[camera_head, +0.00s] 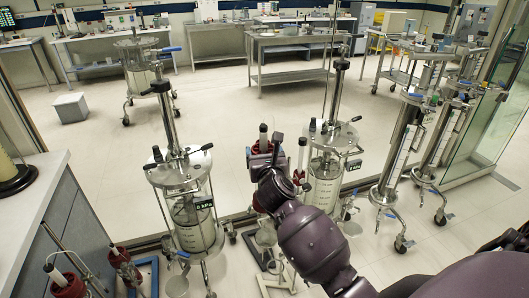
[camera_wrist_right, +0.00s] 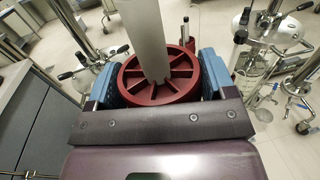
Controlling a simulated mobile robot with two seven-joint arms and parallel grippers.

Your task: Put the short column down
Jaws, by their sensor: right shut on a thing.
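The short column has a red spoked end cap (camera_wrist_right: 160,75) and a pale tube (camera_wrist_right: 147,35) in the right wrist view. My right gripper (camera_wrist_right: 160,84) is shut on the red cap, with a blue pad on each side. In the head view the right gripper (camera_head: 268,160) is at the middle, and the red cap (camera_head: 262,147) shows just beyond it. My wrist hides much of the column. I cannot tell whether its lower end touches anything. My left gripper is in neither view.
Tall clear columns stand close by on the left (camera_head: 195,215) and right (camera_head: 322,185). Red-capped columns (camera_head: 66,286) are at the lower left by the grey counter (camera_head: 68,205). Open floor lies behind.

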